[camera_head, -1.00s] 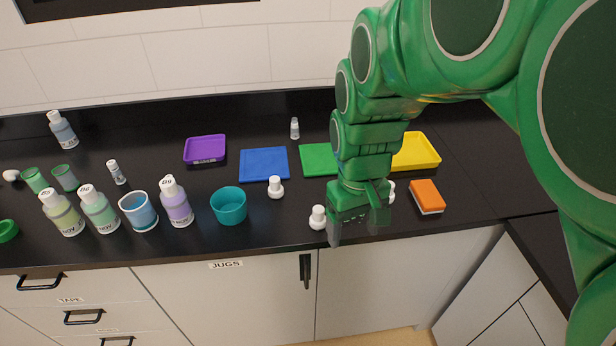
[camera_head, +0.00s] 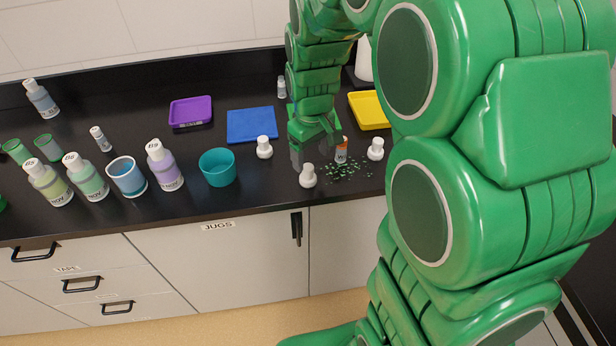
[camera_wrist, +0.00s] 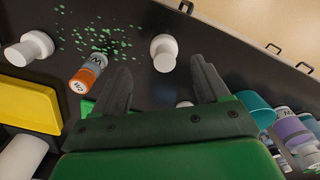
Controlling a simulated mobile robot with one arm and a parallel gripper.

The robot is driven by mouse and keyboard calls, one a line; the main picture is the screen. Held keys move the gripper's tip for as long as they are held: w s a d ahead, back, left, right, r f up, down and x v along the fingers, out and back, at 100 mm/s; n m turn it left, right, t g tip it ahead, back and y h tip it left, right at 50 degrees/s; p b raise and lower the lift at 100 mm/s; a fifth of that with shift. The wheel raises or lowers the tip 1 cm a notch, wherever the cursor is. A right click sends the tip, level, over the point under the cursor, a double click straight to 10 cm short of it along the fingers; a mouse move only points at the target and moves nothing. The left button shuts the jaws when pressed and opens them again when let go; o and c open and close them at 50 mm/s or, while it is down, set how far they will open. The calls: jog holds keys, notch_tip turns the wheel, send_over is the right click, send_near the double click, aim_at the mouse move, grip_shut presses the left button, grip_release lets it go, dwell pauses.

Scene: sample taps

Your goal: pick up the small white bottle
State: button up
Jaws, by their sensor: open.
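Two small white bottles with labels stand on the black counter in the head view. One (camera_head: 101,139) is at the left, behind the larger bottles; the other (camera_head: 281,88) is at the back, left of my arm. I cannot tell which the task means. A small bottle or jar with an orange band (camera_head: 341,151) is just right of my gripper (camera_head: 315,148); it also shows in the wrist view (camera_wrist: 88,69), left of the fingers. In the wrist view my gripper (camera_wrist: 162,75) has its fingers wide apart with nothing held between them.
White knob-shaped pieces (camera_head: 307,176) (camera_head: 265,147) (camera_head: 375,149) stand around my gripper. Green flakes (camera_head: 350,171) lie by the orange-banded bottle. A teal cup (camera_head: 217,168), a blue mat (camera_head: 251,125), a purple tray (camera_head: 191,112) and a yellow tray (camera_head: 368,110) are nearby.

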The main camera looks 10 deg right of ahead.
aim_at(309, 168)
jog(key=shift+s+a+f, duration=0.1)
jog(key=shift+a+f, duration=0.05)
jog(key=shift+f, duration=1.55)
jog(key=shift+a+f, duration=0.1)
jog(key=shift+f, duration=1.6)
jog(key=c, duration=1.1)
jog(key=shift+r, duration=0.1)
